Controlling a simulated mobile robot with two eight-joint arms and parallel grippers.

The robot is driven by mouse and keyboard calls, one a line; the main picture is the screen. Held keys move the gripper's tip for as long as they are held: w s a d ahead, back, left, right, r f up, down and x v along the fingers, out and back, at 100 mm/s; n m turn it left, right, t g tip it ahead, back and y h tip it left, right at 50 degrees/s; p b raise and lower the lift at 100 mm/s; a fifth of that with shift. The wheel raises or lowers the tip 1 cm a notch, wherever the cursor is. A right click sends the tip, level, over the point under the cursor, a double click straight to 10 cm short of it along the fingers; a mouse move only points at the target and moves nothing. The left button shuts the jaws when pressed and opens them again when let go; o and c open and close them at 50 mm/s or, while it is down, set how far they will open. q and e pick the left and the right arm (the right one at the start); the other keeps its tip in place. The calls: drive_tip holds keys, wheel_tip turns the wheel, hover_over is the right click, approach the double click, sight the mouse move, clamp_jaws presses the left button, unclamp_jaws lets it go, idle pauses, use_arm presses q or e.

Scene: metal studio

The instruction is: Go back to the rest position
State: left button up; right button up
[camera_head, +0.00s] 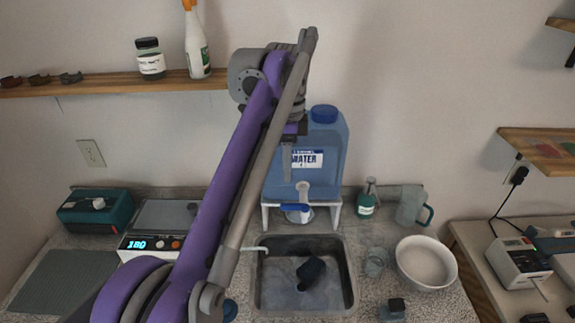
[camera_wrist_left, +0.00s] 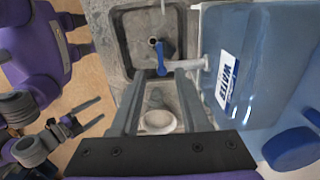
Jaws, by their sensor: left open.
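My left gripper (camera_head: 288,162) hangs in front of the blue water container (camera_head: 325,150), fingers pointing down. In the left wrist view its two fingers (camera_wrist_left: 159,88) are spread apart with nothing held between them. The container's label and blue-handled tap (camera_wrist_left: 162,58) lie close beside the fingers there. My right gripper (camera_wrist_left: 100,108) shows at the left of the left wrist view, its fingers apart and empty, over the wooden floor. It is out of the head view.
Below the container is the sink (camera_head: 262,295) with a dark object (camera_head: 311,272) in it. A white bowl (camera_head: 427,262), a glass (camera_head: 376,262), a pitcher (camera_head: 411,205) and a green bottle (camera_head: 367,198) stand right of it. A scale (camera_head: 163,216) stands left, under a shelf (camera_head: 120,84).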

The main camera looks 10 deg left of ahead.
use_arm(q)
drive_tip(key=shift+s, duration=0.1)
drive_tip(key=s+a+f+n+t, duration=0.3)
drive_tip(key=s+f+n, duration=0.5)
drive_tip(key=s+f, duration=0.3)
drive_tip(key=s+a+f+n+t, duration=0.3)
drive_tip(key=s+f+n, duration=0.4)
drive_tip(key=s+f, duration=0.4)
wheel_tip(320, 180, down, 3)
drive_tip(key=shift+s+a+r+n, duration=0.15)
drive_tip(key=shift+s+a+n, duration=0.05)
drive_tip(key=shift+a+n, duration=0.25)
